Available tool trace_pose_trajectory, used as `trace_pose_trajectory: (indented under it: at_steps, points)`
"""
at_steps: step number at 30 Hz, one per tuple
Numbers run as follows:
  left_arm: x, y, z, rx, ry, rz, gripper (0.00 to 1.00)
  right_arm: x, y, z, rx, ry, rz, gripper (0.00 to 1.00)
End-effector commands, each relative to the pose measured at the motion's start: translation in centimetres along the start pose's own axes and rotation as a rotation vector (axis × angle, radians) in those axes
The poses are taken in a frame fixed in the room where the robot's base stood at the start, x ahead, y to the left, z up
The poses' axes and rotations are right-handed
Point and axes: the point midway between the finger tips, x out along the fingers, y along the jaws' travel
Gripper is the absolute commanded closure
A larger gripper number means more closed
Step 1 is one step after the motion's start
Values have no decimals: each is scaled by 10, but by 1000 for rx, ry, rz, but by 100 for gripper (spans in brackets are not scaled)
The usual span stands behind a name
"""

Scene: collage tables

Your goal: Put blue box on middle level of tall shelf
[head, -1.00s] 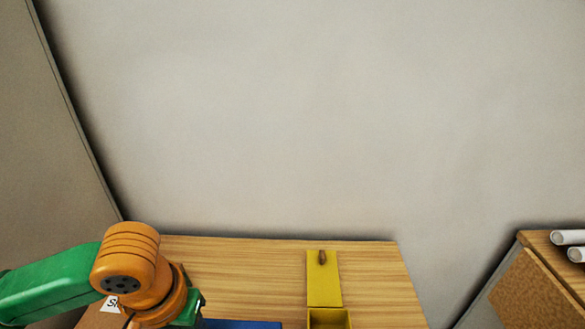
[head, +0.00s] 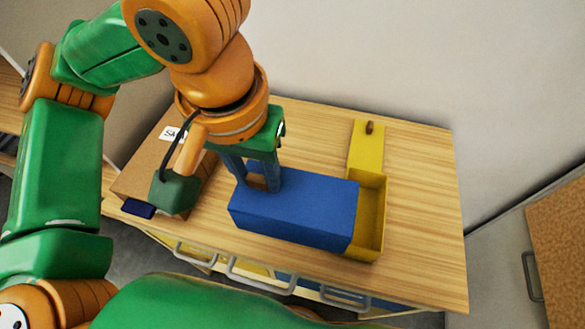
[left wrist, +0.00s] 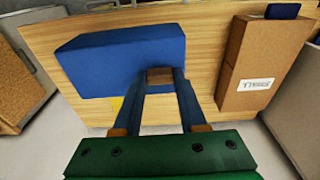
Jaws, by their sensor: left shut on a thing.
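A long blue box (head: 300,212) lies on the wooden table, left of a yellow box. My left gripper (head: 258,184) reaches down from above at the left end of the blue box, shut on it. In the left wrist view the two fingers (left wrist: 160,80) meet the blue box (left wrist: 115,62) near its right end. The box seems to rest on the table; I cannot tell whether it is lifted. The tall shelf cannot be made out in these views. My right gripper is not in view.
The yellow box (head: 372,215) is open, close against the blue box's right end. A cardboard box (head: 150,175) with a label stands at the left. The table (head: 425,220) is bare at the right. Drawer handles (head: 262,277) line its front. A cork-coloured panel (head: 560,235) stands at the far right.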

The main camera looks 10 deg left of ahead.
Motion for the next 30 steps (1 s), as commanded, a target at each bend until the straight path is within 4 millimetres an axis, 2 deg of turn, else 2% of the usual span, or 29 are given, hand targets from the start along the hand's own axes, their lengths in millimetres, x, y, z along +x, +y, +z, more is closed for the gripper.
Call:
trace_pose_trajectory:
  at_steps: [1, 5, 11, 17, 18, 24, 30]
  points:
    - [0, 3, 4, 7, 4, -4, 100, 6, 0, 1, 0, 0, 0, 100]
    - [-3, 2, 2, 8, -1, -11, 100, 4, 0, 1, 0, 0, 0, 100]
    - [15, -13, -28, 3, -5, -11, 100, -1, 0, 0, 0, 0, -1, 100]
    - [39, -32, -69, 1, -5, -12, 100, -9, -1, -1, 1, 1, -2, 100]
    - [49, -35, -75, 4, -5, -13, 100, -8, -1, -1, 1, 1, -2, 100]
    - [87, -47, -97, 8, -2, -14, 100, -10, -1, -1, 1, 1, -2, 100]
    - [109, -53, -109, 8, -2, -14, 100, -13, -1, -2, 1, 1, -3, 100]
